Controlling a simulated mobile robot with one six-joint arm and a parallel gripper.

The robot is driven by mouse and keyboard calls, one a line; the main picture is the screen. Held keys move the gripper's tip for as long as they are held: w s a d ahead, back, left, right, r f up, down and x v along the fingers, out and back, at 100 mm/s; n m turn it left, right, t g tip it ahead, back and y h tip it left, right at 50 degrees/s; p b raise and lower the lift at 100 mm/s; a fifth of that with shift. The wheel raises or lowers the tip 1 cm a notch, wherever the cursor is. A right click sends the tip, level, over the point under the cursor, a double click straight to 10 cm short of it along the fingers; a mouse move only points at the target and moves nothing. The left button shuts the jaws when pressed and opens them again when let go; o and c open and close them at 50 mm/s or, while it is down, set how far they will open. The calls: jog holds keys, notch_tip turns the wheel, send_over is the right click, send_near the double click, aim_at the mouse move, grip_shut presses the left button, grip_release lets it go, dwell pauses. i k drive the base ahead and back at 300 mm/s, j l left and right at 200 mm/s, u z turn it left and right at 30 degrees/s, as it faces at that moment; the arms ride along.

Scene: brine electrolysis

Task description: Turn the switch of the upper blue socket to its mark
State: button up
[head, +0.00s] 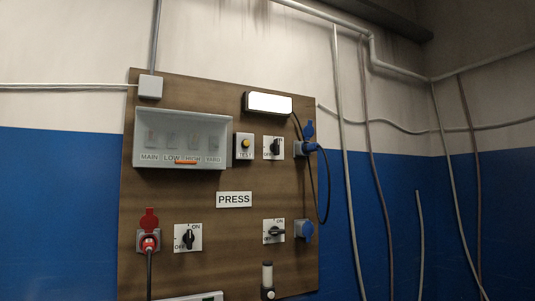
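The upper blue socket (306,149) is at the upper right of a brown wooden board, with its blue lid (308,129) raised. A blue plug with a dark cable seems to sit in it. Its switch (275,146) is a black knob on a white plate just left of the socket. The knob looks close to upright; its lettering is too small to read surely. My gripper is not in view.
A lower blue socket (304,230) has a switch (274,231) with its knob lying flat. A red socket (148,240) with a plug has another switch (188,237). A clear-covered box (180,138) and a lit lamp (269,103) are above. The dark cable (326,190) loops down the right edge.

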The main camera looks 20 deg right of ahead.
aim_at(275, 147)
jog(key=i+l+z, duration=0.1)
jog(key=i, duration=1.65)
